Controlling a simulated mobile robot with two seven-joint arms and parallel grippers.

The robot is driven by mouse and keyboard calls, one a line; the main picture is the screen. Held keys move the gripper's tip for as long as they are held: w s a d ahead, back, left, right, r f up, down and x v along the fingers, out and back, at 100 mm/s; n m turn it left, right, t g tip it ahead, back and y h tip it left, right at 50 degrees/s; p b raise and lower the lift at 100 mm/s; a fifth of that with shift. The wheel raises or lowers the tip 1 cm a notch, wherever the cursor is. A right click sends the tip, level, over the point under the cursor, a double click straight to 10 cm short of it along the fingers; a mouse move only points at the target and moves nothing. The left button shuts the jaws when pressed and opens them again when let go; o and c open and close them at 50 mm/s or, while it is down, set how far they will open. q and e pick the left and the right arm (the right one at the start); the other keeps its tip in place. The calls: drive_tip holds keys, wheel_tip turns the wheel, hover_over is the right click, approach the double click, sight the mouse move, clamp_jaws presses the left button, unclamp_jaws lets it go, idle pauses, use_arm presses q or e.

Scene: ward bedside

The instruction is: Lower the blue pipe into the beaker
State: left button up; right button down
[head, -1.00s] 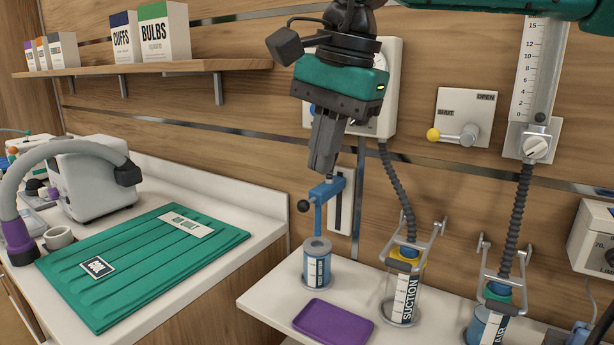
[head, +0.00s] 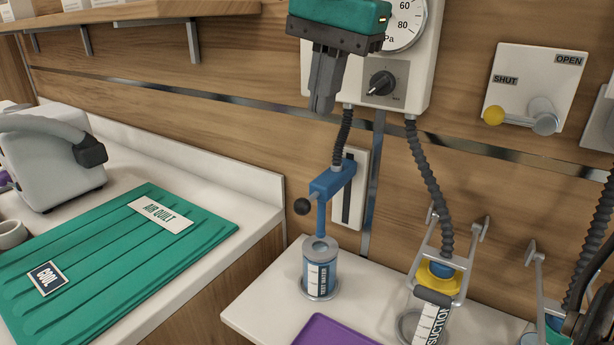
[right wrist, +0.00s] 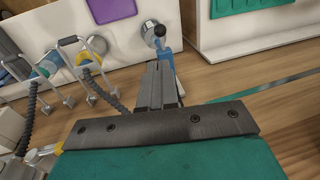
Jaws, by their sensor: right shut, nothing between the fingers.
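The blue pipe (head: 321,219) hangs upright from a blue arm block (head: 333,179) with a black knob (head: 302,206). Its lower part meets the mouth of the clear beaker (head: 319,275), labelled as test water; I cannot tell how far inside its end is. My right gripper (head: 321,108) is shut and empty, pointing down above the block, with a gap in the picture. In the right wrist view its fingers (right wrist: 158,66) point toward the blue block (right wrist: 161,50) and knob (right wrist: 159,30); the beaker (right wrist: 149,27) is partly hidden behind them. My left gripper is not in view.
The suction jar (head: 432,315) with its clamp and hose stands right of the beaker. A purple tray (head: 325,332) lies in front. A gauge panel (head: 384,75) is on the wall behind my gripper.

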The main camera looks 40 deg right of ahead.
drive_tip(key=shift+s, duration=0.1)
drive_tip(key=b, duration=0.1)
approach(305, 200)
drive_tip(key=f, duration=0.3)
drive_tip(key=w+f, duration=0.1)
drive_tip(key=f, duration=0.1)
drive_tip(key=shift+a+f, duration=0.15)
drive_tip(key=shift+f, duration=0.2)
drive_tip(key=shift+w+f, duration=0.1)
drive_tip(key=shift+f, duration=0.4)
